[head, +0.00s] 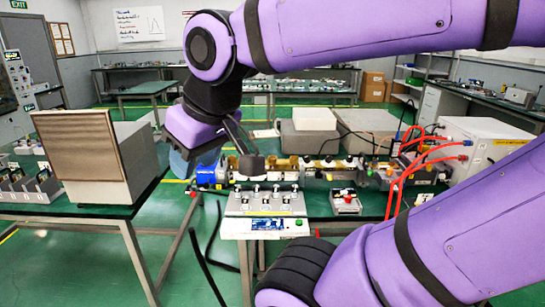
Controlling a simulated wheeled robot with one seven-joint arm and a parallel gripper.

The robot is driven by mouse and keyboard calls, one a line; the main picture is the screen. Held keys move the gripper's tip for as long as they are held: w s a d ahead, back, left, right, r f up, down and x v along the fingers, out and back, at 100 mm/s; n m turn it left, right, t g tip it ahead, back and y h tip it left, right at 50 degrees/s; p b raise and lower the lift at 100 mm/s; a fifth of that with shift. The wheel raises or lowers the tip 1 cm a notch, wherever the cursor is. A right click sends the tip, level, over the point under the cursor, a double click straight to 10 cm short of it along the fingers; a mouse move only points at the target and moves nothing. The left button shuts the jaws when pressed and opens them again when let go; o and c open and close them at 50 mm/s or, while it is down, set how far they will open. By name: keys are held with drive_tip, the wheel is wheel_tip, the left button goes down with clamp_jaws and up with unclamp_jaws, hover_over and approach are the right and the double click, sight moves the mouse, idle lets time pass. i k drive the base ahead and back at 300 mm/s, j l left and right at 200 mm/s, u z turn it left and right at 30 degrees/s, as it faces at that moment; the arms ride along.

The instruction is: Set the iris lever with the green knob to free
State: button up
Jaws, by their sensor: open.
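A brass and blue waveguide bench (310,172) runs along the green table behind a grey control box. Small knobs and posts stand along it. I cannot pick out the iris lever or its green knob for sure at this size; my gripper and wrist cover part of the bench's left end. My gripper (248,158) hangs from the purple wrist, above and in front of that left end. Its dark finger shows near the bench, with nothing seen held. Whether it touches anything I cannot tell.
The grey control box (264,203) has several switches, a small display and a green button. A small box with a red knob (347,201) stands to its right. Red cables (418,160) loop toward a white unit (487,140). A large grey box (95,155) stands on the left table.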

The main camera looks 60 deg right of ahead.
sight(370, 173)
drive_tip(key=z, duration=2.4)
